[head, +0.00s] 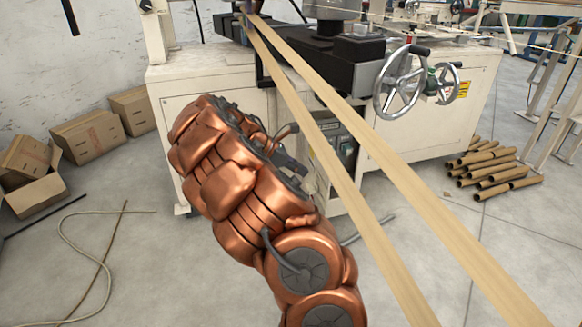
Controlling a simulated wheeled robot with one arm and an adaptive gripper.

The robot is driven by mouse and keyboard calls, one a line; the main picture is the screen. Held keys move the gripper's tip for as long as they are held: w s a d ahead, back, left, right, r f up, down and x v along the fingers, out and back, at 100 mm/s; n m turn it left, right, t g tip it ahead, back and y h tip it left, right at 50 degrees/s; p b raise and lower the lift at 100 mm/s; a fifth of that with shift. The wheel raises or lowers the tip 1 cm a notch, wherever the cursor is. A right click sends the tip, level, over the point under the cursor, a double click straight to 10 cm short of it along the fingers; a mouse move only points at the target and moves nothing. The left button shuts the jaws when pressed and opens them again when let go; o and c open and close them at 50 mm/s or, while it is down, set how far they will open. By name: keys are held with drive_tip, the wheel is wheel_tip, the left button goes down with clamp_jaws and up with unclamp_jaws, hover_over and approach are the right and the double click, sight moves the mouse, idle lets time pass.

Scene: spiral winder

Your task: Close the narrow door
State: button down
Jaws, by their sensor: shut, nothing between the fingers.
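The cream machine cabinet (190,80) stands ahead, with a narrow open compartment (346,150) in its front showing dark electrical parts inside. I cannot clearly make out the narrow door itself; my copper arm and the tan strips cover much of this area. My gripper (296,168) is dark, small in the view and partly hidden behind my arm. It is in front of the cabinet, just left of the open compartment. It is shut with nothing visible in it. I cannot tell whether it touches the door.
Two long tan strips (441,212) run from the machine top toward the lower right, passing close to my arm. Handwheels (402,84) stick out at the right. Cardboard tubes (492,165) lie on the right floor; boxes (88,137) and a hose (75,262) lie left.

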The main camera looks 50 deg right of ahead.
sight(328, 177)
drive_tip(key=shift+s+d+f+b, duration=0.35)
drive_tip(key=shift+s+d, duration=0.3)
drive_tip(key=shift+d, duration=0.2)
drive_tip(key=shift+s+d+f+b, duration=0.35)
drive_tip(key=shift+s+d, duration=0.25)
drive_tip(key=shift+d, duration=0.25)
drive_tip(key=shift+s+d+f+b, duration=0.3)
drive_tip(key=shift+s+d+f, duration=0.1)
drive_tip(key=shift+s+d, duration=0.35)
drive_tip(key=shift+w+d, duration=0.1)
drive_tip(key=shift+r, duration=0.1)
